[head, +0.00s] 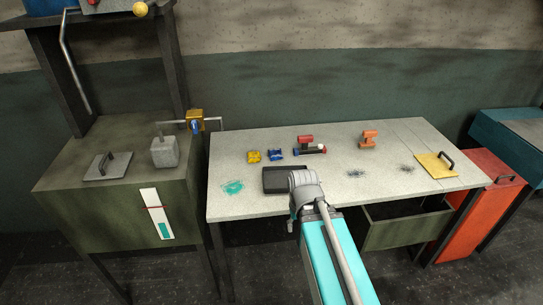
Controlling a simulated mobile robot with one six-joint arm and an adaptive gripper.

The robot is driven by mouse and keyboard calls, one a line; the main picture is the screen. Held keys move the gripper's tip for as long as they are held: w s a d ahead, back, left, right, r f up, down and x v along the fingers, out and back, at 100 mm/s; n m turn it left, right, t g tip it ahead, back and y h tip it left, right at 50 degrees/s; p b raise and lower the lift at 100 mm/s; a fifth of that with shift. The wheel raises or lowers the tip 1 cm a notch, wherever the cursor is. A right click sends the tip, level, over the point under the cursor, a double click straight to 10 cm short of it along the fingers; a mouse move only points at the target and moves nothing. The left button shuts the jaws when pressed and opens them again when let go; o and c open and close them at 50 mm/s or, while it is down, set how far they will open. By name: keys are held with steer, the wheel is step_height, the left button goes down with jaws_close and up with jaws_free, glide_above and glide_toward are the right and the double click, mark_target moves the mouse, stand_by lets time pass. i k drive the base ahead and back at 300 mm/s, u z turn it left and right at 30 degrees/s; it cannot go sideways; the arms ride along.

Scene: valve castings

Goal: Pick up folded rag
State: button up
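I see nothing that I can clearly tell to be a folded rag. A flat teal patch (233,187) lies at the left front of the pale workbench (330,206); I cannot tell whether it is cloth or a stain. My arm reaches up from the bottom of the head view, with its grey joint in front of the bench's front edge. The fingers of my gripper do not show, so I cannot see whether they hold anything.
A black tray (272,181) is partly hidden by my arm. Yellow (254,156), blue (275,154), red (305,141) and orange (369,139) parts stand behind. A yellow plate with handle (434,168) lies right. An open drawer (390,236) juts below. A green cabinet (100,215) stands left.

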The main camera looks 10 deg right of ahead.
mark_target(276, 154)
steer(key=z, duration=0.05)
steer(key=i, duration=0.95)
steer(key=u, duration=0.05)
